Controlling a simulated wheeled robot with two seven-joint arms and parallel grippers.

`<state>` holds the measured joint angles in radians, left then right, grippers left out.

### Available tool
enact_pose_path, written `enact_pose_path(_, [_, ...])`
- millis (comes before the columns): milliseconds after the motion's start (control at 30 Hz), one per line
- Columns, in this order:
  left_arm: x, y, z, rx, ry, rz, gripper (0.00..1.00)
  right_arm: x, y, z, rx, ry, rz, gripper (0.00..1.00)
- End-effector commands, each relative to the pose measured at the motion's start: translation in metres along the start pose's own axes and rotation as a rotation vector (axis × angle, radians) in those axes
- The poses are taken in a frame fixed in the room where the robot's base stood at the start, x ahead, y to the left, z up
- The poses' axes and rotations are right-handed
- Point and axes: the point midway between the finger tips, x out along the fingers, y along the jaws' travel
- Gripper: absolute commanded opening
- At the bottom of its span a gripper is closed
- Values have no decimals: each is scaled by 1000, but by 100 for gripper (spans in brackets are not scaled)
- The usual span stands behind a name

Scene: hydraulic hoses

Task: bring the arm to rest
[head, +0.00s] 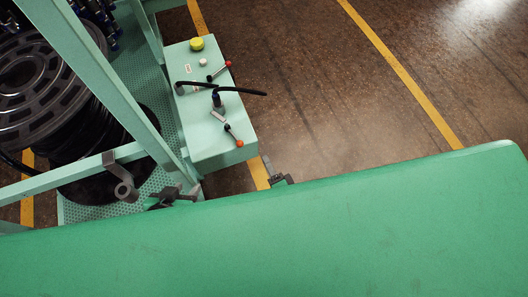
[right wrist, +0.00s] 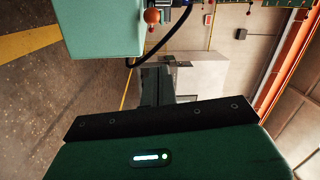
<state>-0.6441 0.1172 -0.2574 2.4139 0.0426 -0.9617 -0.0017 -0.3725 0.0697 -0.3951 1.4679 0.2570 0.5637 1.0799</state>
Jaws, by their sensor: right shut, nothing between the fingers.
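My right gripper (head: 274,174) shows as a small dark shape just right of the pale green control box (head: 210,142). It is apart from the box in the picture and over the floor. In the right wrist view its dark fingers (right wrist: 157,82) are shut with nothing between them. My left gripper (head: 168,198) is a dark shape at the lower left, near the green frame; its finger opening is too small to tell.
The box carries a yellow button (head: 197,44), a red-tipped lever (head: 220,70), an orange-tipped lever (head: 233,135) and a black hose (head: 240,91). A hose reel (head: 42,85) stands inside the green frame (head: 105,82) at left. Brown floor (head: 330,95) with yellow lines is clear at right.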

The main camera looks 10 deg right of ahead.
Motion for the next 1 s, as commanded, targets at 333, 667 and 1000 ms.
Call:
enact_pose_path(333, [0,-1,0,0,-4,-2,36,-3,0,0,0,1,0,0])
enact_pose_path(667, [0,0,0,1,-4,0,36,-3,0,0,-3,-1,1,0])
enact_pose_path(1000, [0,0,0,1,-4,-1,36,0,-33,-1,-309,-144,157,0])
